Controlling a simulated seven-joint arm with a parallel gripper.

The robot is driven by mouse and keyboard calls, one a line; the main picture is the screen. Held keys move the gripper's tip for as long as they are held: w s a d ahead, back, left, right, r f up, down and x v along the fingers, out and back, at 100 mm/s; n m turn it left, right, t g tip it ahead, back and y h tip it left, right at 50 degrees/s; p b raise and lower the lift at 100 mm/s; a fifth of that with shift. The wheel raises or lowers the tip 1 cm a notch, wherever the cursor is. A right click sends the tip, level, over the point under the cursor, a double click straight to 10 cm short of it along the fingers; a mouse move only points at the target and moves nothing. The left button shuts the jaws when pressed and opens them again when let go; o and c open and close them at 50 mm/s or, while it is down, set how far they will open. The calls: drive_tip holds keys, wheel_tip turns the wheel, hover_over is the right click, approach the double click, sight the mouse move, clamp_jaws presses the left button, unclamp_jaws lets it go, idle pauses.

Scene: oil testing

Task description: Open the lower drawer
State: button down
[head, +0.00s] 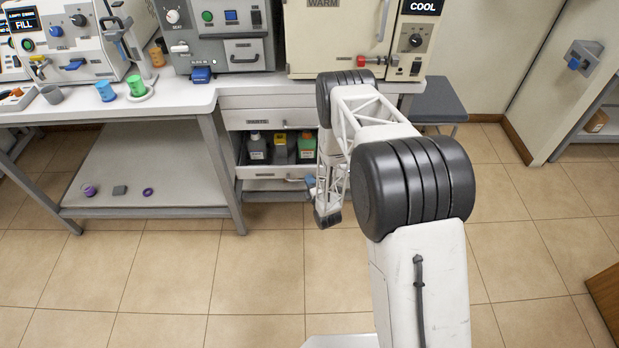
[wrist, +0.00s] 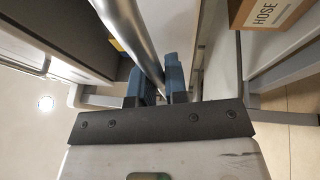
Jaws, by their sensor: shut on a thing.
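In the head view, the lower drawer (head: 250,185) of the white cabinet under the bench stands pulled out, with its inside showing. Several bottles with grey, yellow and green colours stand in it behind its front. The upper drawer (head: 240,118) above it is shut. My gripper (head: 311,183) is at the right end of the lower drawer's front, partly hidden by my arm. In the wrist view, my gripper (wrist: 156,82) has its two blue fingers either side of a round grey metal bar handle (wrist: 132,32), shut on it.
A box marked HOSE (wrist: 265,13) sits at the wrist view's upper right. The bench's grey leg (head: 220,170) and low shelf (head: 140,165) are left of the drawer. A grey stool (head: 440,100) stands right of the cabinet. The tiled floor (head: 255,270) in front is clear.

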drive_tip(key=s, duration=2.2)
drive_tip(key=shift+s, duration=0.4)
drive_tip(key=c, duration=1.2)
unclamp_jaws()
drive_tip(key=shift+o, duration=0.2)
drive_tip(key=shift+s, duration=0.1)
drive_tip(key=v, duration=0.7)
drive_tip(key=shift+s, duration=0.25)
drive_tip(key=shift+d+f, duration=0.1)
